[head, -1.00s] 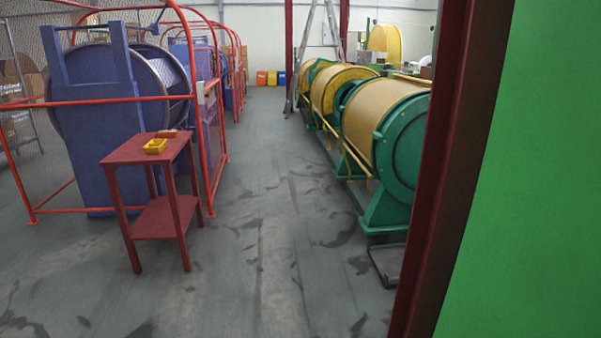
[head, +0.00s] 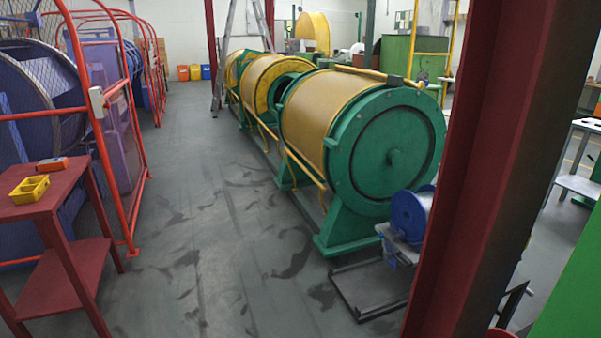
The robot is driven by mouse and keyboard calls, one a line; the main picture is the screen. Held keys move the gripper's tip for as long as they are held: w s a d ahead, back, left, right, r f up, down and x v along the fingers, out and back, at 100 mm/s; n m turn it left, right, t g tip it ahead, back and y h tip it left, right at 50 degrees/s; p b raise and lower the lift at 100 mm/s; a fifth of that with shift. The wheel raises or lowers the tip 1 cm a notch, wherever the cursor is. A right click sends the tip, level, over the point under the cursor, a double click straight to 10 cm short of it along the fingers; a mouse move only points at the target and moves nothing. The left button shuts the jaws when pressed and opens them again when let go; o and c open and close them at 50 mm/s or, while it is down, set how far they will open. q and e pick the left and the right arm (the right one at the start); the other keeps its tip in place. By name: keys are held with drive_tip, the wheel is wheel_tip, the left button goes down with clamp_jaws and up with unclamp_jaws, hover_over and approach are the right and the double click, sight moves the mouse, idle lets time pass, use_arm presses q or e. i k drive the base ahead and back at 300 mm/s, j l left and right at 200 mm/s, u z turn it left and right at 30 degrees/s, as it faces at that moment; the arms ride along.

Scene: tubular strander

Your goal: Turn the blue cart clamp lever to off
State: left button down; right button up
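A blue reel (head: 408,216) sits on a small grey-blue stand (head: 398,246) in front of the green end of the strander, partly hidden by the dark red column. It may belong to the blue cart, but I cannot tell for sure. No clamp lever can be made out at this size. Neither of my grippers is in view.
A dark red column (head: 490,160) stands close on the right. A low dark frame (head: 365,300) lies on the floor by the yellow and green strander (head: 390,150). A red table (head: 60,200) with a yellow bin (head: 30,189) is at left. The aisle (head: 205,220) between is clear.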

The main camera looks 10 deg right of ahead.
sight(389, 254)
drive_tip(key=i+z, duration=0.35)
drive_tip(key=i+j+z, duration=0.5)
drive_tip(key=i+z, duration=0.2)
drive_tip(key=i+j+z, duration=0.15)
drive_tip(key=z, duration=0.25)
drive_tip(key=i+j+z, duration=0.2)
drive_tip(key=z, duration=0.15)
drive_tip(key=i+j+z, duration=0.15)
drive_tip(key=z, duration=0.25)
